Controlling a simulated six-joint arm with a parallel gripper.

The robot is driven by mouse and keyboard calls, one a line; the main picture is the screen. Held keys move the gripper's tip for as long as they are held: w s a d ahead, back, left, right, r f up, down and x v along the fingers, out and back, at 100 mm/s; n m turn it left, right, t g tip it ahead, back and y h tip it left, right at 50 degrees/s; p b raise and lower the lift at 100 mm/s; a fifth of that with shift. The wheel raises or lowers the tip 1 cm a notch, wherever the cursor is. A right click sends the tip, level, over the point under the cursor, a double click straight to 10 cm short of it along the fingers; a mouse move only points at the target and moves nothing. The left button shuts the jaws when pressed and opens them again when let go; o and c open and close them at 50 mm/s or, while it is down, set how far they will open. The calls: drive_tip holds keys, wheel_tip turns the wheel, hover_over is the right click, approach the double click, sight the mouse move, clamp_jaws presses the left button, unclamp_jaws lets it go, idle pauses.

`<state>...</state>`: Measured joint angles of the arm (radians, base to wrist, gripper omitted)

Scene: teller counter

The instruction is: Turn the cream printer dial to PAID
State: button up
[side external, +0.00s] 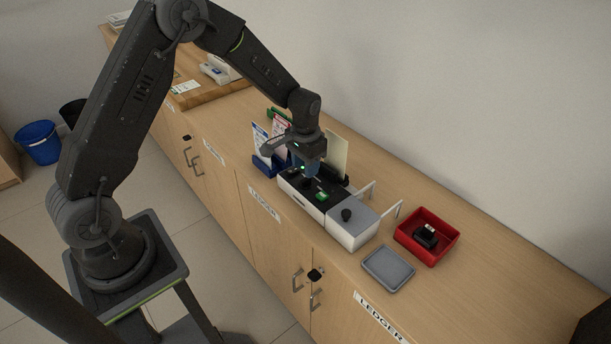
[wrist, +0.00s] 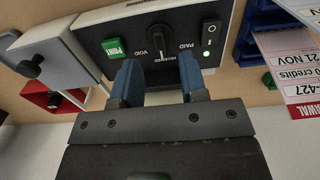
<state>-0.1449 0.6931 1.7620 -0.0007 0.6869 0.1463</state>
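The cream printer (side external: 346,232) stands on the counter with a black panel on top. In the wrist view, its panel (wrist: 93,40) carries a black dial (wrist: 160,38) with the words VOID, RECEIVED and PAID around it. A green PRINT button (wrist: 113,47) and a black switch (wrist: 210,33) with a green light flank the dial. My gripper (side external: 310,172) is over the panel, pointing down. In the wrist view, its blue fingers (wrist: 158,78) are apart with the dial seen between and beyond them; contact is not visible.
A grey-white box section with a black knob (side external: 347,214) adjoins the panel. A red tray (side external: 409,240) with a black stamp-like object (side external: 426,236) and an empty grey tray (side external: 388,268) lie to the right. A blue holder (side external: 265,167) with cards stands left.

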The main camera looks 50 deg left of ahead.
sight(305, 182)
drive_tip(key=shift+f, duration=2.05)
drive_tip(key=shift+c, duration=0.2)
clamp_jaws()
